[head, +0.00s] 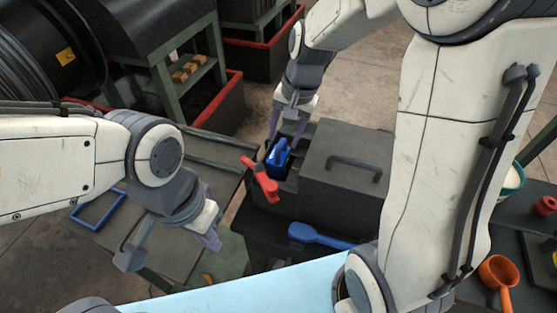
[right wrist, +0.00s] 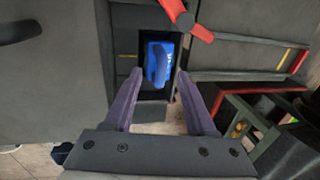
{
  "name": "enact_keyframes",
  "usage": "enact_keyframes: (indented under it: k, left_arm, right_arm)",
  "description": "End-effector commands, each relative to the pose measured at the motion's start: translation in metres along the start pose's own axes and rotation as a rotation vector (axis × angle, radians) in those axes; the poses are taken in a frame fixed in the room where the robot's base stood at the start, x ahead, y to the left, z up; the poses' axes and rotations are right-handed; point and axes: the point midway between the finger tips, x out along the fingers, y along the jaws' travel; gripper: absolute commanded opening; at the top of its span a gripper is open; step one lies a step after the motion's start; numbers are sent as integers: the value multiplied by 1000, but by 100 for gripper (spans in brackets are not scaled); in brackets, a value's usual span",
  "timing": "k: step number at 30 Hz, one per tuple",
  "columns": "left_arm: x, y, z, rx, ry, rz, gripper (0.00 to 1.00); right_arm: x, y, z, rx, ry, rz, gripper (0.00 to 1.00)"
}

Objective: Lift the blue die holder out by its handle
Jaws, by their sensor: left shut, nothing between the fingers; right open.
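The blue die holder (head: 279,156) sits in a dark slot of the die box (head: 291,184), with its raised handle on top. It also shows in the right wrist view (right wrist: 157,62), between and beyond the fingertips. My right gripper (head: 286,138) is open above the die holder, its fingers on either side of it in the picture; I see no contact. The right gripper also shows in the right wrist view (right wrist: 156,78). My left gripper (head: 172,252) is shut and empty, low at the left, away from the box.
A red lever (head: 261,180) stands close beside the slot. A dark cover with a handle (head: 350,166) lies right of it. A blue long-handled tool (head: 318,236) lies in front. A blue frame (head: 97,210) lies at left. An orange cup (head: 497,271) stands at right.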

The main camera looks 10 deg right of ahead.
Motion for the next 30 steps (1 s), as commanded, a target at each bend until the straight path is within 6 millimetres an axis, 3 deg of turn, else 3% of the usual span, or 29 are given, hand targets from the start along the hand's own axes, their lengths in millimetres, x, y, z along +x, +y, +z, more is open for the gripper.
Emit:
enact_keyframes:
  k: [10, 19, 20, 21, 24, 30]
  left_arm:
    - [-15, 1, -1, -1, 0, 0, 0]
    - [-15, 1, -1, -1, 0, 0, 0]
    - [-15, 1, -1, -1, 0, 0, 0]
    - [-15, 1, -1, -1, 0, 0, 0]
    - [-15, 1, -1, -1, 0, 0, 0]
    - [-15, 1, -1, -1, 0, 0, 0]
  right_arm:
    - [44, -1, -5, -2, -4, 3, 56]
    - [50, -2, -6, -2, 0, 1, 56]
    - [50, -2, -6, -2, 0, 1, 48]
    - [50, -2, -6, -2, 0, 1, 33]
    - [50, -2, -6, -2, 0, 1, 0]
    - [50, -2, -6, -2, 0, 1, 0]
